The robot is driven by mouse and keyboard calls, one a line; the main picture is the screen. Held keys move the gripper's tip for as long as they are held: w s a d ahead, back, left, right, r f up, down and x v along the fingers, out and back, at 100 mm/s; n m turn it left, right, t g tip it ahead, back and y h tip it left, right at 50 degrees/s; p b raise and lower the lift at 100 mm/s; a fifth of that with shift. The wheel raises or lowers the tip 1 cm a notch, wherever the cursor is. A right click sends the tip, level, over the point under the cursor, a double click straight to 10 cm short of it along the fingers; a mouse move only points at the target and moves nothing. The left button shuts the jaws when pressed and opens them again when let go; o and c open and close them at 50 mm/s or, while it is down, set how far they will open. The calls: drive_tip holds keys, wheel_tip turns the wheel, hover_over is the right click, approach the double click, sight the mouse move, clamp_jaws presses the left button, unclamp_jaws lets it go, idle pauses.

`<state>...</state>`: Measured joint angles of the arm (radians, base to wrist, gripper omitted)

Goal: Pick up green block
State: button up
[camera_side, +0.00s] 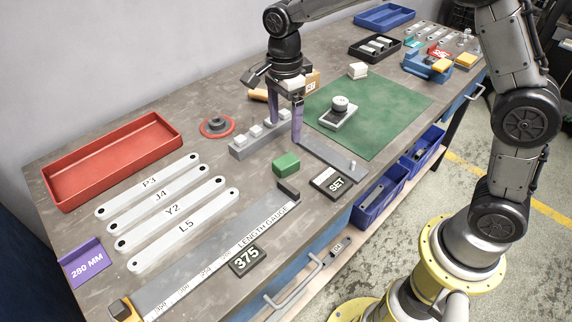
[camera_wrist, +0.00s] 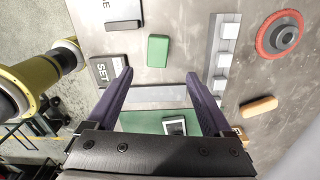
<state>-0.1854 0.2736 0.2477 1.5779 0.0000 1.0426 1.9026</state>
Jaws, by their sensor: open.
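The green block (camera_side: 286,164) lies on the grey bench in the side view, between the dark SET plate and the grey fixture with white blocks. It also shows in the wrist view (camera_wrist: 158,50), above and beyond the fingertips. My gripper (camera_side: 285,126) has two purple fingers, spread apart and empty. In the side view it hangs over the bench behind the green block, by the grey fixture. In the wrist view the gripper (camera_wrist: 159,80) does not touch the block, and its space between the fingers shows bench, a grey bar and the green mat.
The grey fixture (camera_side: 262,134) with white blocks stands close to my fingers. A SET plate (camera_side: 331,183), a LENGTH GAUGE bar (camera_side: 225,258) and a red-rimmed disc (camera_side: 217,127) lie nearby. A red tray (camera_side: 113,160) is at left. The green mat (camera_side: 385,125) is behind.

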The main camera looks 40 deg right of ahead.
hover_over(286, 160)
wheel_tip(286, 160, down, 6)
drive_tip(key=shift+w+f, duration=0.1)
drive_tip(key=shift+f, duration=2.75)
clamp_jaws()
